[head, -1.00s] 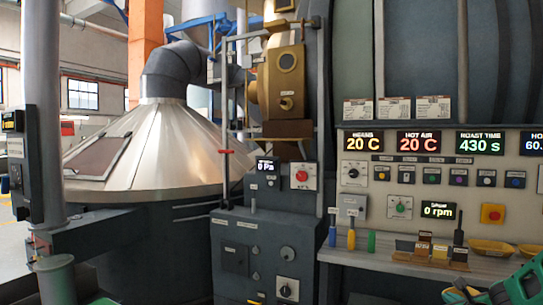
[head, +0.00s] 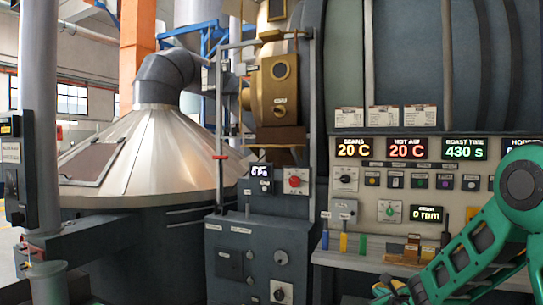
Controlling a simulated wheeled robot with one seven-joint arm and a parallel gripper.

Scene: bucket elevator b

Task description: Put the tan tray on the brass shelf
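My green and black arm reaches in from the right, and my gripper (head: 388,290) is low at the bottom edge, in front of the counter. It is small and cut off by the frame, so its opening and anything in it cannot be made out. I cannot pick out the tan tray for sure. The yellowish shallow dishes seen earlier at the right of the counter are now behind my arm or out of view. A brown-brass ledge (head: 279,135), which may be the brass shelf, juts out under the brass housing (head: 279,88). My gripper is well below and right of it.
A thin grey post frame (head: 219,120) stands left of the brass housing. A metal cone hopper (head: 150,150) fills the left.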

